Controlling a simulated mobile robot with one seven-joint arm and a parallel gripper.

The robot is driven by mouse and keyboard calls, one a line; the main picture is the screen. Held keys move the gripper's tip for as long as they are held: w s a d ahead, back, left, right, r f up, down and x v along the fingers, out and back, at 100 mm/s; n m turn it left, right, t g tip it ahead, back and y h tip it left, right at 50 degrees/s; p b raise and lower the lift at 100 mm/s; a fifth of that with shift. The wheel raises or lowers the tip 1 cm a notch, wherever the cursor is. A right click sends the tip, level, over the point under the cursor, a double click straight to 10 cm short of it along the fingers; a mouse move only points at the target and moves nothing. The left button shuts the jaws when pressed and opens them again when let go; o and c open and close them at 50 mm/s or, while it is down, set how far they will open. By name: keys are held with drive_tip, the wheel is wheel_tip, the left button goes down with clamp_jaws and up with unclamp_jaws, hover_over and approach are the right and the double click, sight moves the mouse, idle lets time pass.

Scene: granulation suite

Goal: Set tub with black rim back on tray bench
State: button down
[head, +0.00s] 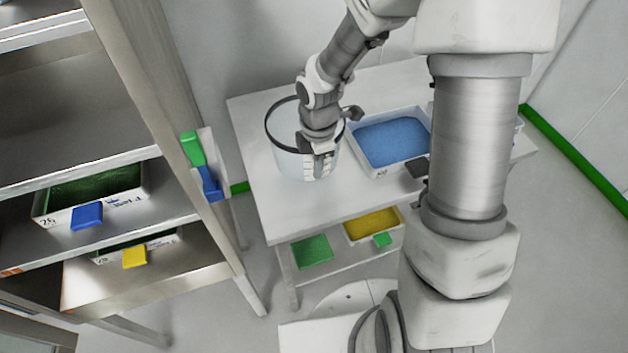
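The clear tub with a black rim (281,150) is upright at the left part of the white tray bench (262,207). Its base appears to be on or very near the bench top; I cannot tell whether it touches. My gripper (319,168) points down at the tub's right front side, with its fingers overlapping the tub wall near the rim. The wrist hides part of the rim. I cannot see whether the fingers are closed on the wall.
A white tray with blue contents (392,142) stands right of the tub. A green tray (312,252) and a yellow-filled tray (372,223) sit on the bench's lower shelf. A metal rack (195,262) with labelled trays stands at left.

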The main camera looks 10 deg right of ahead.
drive_tip(key=shift+s+a+f, duration=0.3)
drive_tip(key=shift+a+f, duration=0.1)
drive_tip(key=shift+a, duration=0.2)
drive_tip(key=shift+f+b, duration=0.45)
drive_tip(key=shift+f, duration=1.55)
drive_tip(key=shift+f, duration=0.1)
drive_tip(key=c, duration=1.1)
unclamp_jaws()
